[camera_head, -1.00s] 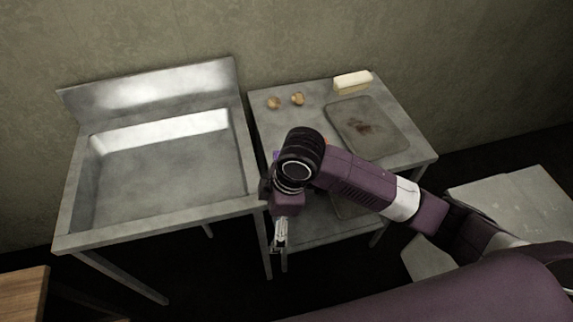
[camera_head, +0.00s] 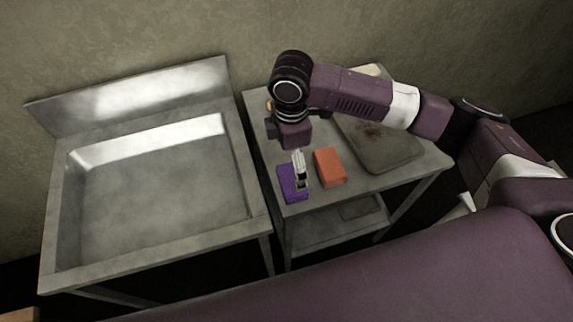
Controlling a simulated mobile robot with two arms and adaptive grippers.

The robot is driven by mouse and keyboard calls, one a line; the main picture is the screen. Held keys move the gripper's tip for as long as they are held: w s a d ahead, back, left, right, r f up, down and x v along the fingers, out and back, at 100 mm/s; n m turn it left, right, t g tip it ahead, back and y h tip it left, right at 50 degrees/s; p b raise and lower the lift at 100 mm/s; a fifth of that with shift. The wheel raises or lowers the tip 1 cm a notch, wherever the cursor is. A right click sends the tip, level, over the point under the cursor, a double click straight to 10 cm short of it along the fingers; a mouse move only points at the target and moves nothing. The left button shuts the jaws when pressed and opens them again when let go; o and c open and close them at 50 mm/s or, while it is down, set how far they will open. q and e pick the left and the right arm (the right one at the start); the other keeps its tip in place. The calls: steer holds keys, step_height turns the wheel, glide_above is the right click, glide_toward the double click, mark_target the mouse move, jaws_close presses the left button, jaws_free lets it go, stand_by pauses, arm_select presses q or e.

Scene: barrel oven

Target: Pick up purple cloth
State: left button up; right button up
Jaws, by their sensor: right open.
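The purple cloth (camera_head: 291,186) is a small folded block lying near the front left corner of the metal table (camera_head: 335,199). My right gripper (camera_head: 301,183) points down at the cloth's right side, close over it. It is open, and I cannot tell whether the fingers touch the cloth. Part of the cloth is hidden behind the fingers. My left gripper is not in view.
An orange-red block (camera_head: 330,167) lies just right of the gripper. A dark stained tray or board (camera_head: 385,152) lies further right on the table. A large metal sink (camera_head: 155,190) stands to the left. My right arm covers the table's back part.

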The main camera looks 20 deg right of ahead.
mark_target(292, 179)
steer(key=shift+w+d+f, duration=0.1)
steer(key=shift+w+f, duration=0.05)
steer(key=shift+f, duration=0.2)
steer(key=f, duration=0.1)
steer(key=s+f+p, duration=0.1)
steer(key=f, duration=0.1)
steer(key=shift+s+d+f+p, duration=0.1)
steer(key=shift+s+f+p, duration=0.1)
steer(key=shift+s+p, duration=0.1)
step_height(292, 179, down, 3)
steer(key=shift+w+r, duration=0.1)
steer(key=shift+r, duration=0.05)
steer(key=shift+f, duration=0.3)
steer(key=c, duration=1.2)
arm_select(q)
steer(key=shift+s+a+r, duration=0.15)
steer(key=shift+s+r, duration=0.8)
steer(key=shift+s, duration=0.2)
arm_select(e)
steer(key=shift+c, duration=0.2)
steer(key=shift+w, duration=0.1)
